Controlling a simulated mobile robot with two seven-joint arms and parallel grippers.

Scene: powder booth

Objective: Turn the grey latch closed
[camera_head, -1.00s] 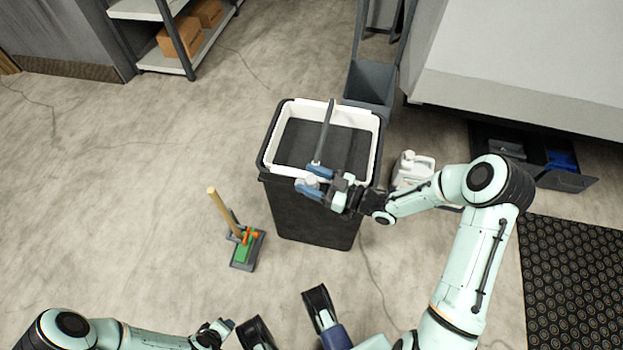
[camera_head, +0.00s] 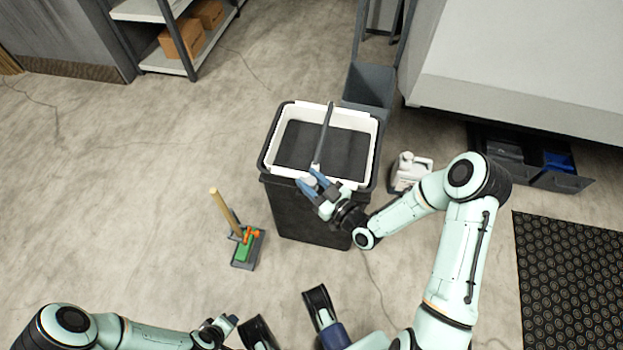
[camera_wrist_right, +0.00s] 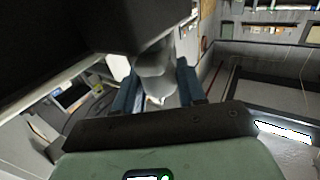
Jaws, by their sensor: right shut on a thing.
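A grey latch (camera_wrist_right: 155,75) shows in the right wrist view as a pale grey piece between the two blue fingers of my right gripper (camera_wrist_right: 160,92). My right gripper (camera_head: 313,183) is shut on it at the front rim of a dark bin (camera_head: 310,215) in the head view. There the fingers and hand largely hide the latch. A long grey bar (camera_head: 325,135) runs across the bin's white inner rim down to the fingers; I cannot tell whether it joins the latch. My left gripper (camera_head: 226,327) is low at the left, away from the bin; its fingers are too small to judge.
A small stand with a wooden handle (camera_head: 221,212) and a green block is on the floor left of the bin. A white jug (camera_head: 410,168) stands right of it, a grey bucket (camera_head: 370,88) behind. A black mat (camera_head: 570,280) lies at the right. Floor at left is clear.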

